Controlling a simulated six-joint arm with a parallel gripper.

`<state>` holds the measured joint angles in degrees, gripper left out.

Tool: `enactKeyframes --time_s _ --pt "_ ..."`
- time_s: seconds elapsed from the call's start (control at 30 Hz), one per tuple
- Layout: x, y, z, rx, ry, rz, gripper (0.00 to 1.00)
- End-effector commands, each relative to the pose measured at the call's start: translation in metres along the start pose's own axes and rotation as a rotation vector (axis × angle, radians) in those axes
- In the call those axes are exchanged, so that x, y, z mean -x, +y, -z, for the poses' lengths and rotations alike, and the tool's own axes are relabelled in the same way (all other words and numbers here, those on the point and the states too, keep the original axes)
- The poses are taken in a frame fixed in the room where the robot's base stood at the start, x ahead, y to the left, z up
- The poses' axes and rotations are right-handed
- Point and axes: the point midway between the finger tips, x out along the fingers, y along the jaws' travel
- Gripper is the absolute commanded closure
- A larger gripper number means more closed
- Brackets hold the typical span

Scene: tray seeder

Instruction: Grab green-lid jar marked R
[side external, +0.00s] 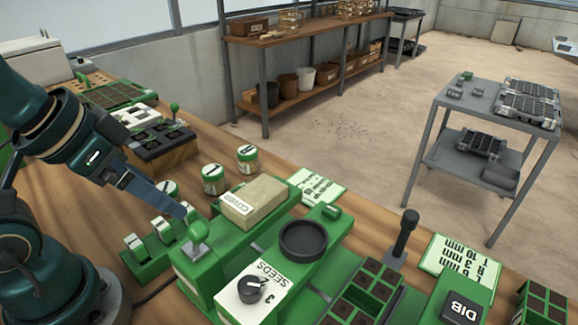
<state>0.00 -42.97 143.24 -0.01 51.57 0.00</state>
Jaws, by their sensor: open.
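Two small jars with green lids and white labels stand on the wooden bench behind the green seeder: a nearer jar (213,180) and a farther jar (248,158). A third jar (168,187) shows only in part behind my gripper. I cannot read for certain which label carries an R. My gripper (182,211) is open and points down to the right, in front of the third jar and near the seeder's green knob (198,236). No jar shows between its fingers. The gap between the fingers is hard to see from this side.
Green blocks with white labels (160,228) stand below my gripper. Bare bench (110,225) shows at left.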

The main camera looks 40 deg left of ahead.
Motion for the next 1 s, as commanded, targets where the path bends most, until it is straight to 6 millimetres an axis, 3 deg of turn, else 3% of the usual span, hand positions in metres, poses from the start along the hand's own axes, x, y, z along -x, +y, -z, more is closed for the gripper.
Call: enactKeyframes --time_s 0.07,0.37,0.7,0.87,1.0 --pt "0.000 0.000 0.000 0.000 0.000 0.000 0.05" --pt "0.002 0.000 0.002 0.000 0.002 0.000 0.05" --pt "0.047 0.001 0.027 0.012 -0.001 -0.004 0.05" --pt "0.033 0.016 0.041 0.304 -0.110 -0.112 0.05" --pt "0.023 0.026 0.064 0.605 -0.199 -0.214 0.05"
